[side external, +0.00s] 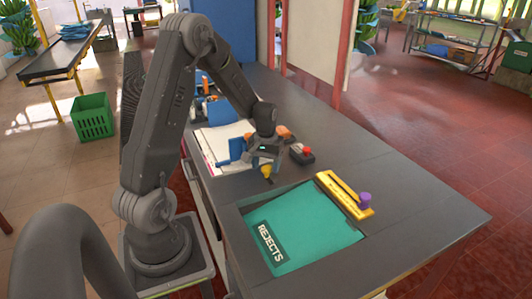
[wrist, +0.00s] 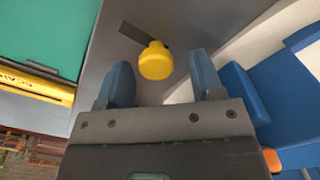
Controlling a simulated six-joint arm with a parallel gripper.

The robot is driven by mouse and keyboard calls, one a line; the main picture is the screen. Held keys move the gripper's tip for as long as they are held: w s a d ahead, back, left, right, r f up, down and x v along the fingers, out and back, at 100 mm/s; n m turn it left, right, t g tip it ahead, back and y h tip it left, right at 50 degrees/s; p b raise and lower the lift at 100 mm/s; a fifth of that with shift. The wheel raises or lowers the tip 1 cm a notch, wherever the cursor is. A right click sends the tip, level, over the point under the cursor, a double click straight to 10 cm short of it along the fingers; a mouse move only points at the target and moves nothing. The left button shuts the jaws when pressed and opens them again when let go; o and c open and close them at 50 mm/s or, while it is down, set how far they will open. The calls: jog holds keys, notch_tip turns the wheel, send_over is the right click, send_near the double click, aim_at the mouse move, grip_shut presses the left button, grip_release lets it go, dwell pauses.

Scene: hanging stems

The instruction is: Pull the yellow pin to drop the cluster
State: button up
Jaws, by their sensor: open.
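A yellow rounded knob (wrist: 156,60), which may be the yellow pin, shows between and slightly beyond my fingertips in the wrist view. It also shows in the side view (side external: 267,172), just below my gripper (side external: 262,160). My gripper (wrist: 160,72) is open, with one blue-grey finger on either side of the knob and a gap to each. I cannot tell how deep the knob sits between the fingers. No hanging cluster can be made out near the gripper.
A grey bench (side external: 420,195) carries a teal REJECTS panel (side external: 305,222), a yellow bar (side external: 340,190) with a purple knob (side external: 365,200), and a dark box with a red button (side external: 302,152). An open book (side external: 215,145) and blue items lie behind the gripper. The bench's right end is clear.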

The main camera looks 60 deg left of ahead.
aim_at(266, 167)
notch_tip(266, 167, up, 13)
jog(key=shift+r, duration=0.2)
dwell(0.4)
jog(key=s+d+r+m+t, duration=0.2)
jog(key=s+d+r+m, duration=0.2)
jog(key=s+d, duration=0.3)
jog(key=s+d+r+m+t, duration=0.3)
jog(key=s+d+r+m, duration=0.1)
jog(key=d, duration=1.3)
jog(key=s+m, duration=0.1)
jog(key=s, duration=0.1)
jog(key=shift+s+d+t, duration=0.3)
jog(key=shift+s+d, duration=0.05)
jog(key=shift+d, duration=0.05)
